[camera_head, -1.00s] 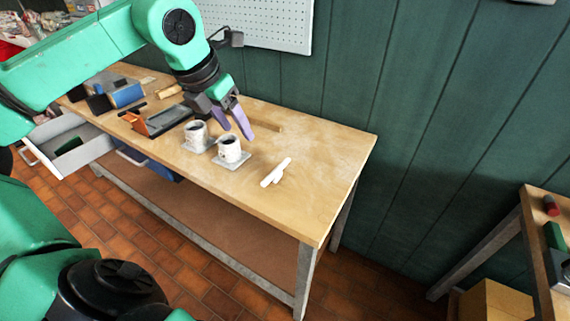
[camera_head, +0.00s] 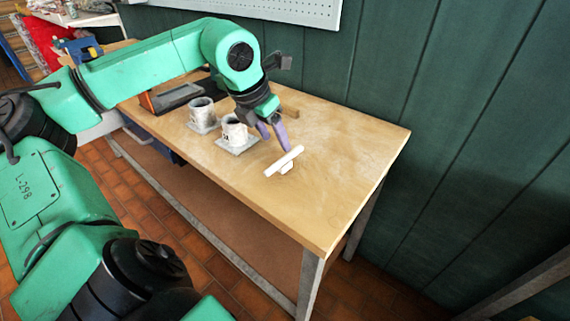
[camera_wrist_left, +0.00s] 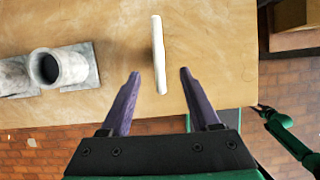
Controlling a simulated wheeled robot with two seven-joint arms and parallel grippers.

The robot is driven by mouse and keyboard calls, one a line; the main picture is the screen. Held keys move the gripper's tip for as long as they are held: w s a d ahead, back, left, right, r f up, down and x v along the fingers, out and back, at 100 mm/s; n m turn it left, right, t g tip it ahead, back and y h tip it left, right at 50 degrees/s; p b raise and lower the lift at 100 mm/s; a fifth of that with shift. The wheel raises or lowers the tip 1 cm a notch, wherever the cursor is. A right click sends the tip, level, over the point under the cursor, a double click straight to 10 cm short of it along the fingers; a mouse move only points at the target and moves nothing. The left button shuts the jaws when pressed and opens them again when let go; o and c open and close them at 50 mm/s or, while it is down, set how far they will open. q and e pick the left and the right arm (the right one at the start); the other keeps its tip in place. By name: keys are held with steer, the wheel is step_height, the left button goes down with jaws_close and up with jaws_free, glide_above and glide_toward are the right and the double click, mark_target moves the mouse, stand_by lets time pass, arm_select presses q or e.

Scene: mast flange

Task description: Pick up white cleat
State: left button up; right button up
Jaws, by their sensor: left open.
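The white cleat (camera_head: 284,161) lies on the wooden workbench, a thin bar with a small base under its middle. In the left wrist view the cleat (camera_wrist_left: 158,54) stands upright in the picture, ahead of and between the two finger lines. My left gripper (camera_head: 279,144) has purple fingers and is open, just above and behind the cleat. Its two fingers also show apart and empty in the left wrist view (camera_wrist_left: 160,88). Whether a fingertip touches the cleat cannot be told.
Two grey flanged cups, one (camera_head: 235,131) near the gripper and one (camera_head: 201,113) farther left, stand on the workbench (camera_head: 340,150). An orange and dark tray (camera_head: 172,97) lies beyond them. The bench's right end is clear. A green panelled wall (camera_head: 430,90) stands behind.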

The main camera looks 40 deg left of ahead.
mark_target(284, 158)
arm_select(q)
steer(key=p+x, duration=0.3)
steer(key=x, duration=0.6)
steer(key=shift+w+a+f, duration=0.1)
steer(key=shift+w+f, duration=0.1)
steer(key=shift+f, duration=0.05)
steer(key=shift+w+f, duration=0.1)
steer(key=shift+f, duration=0.1)
jaws_close()
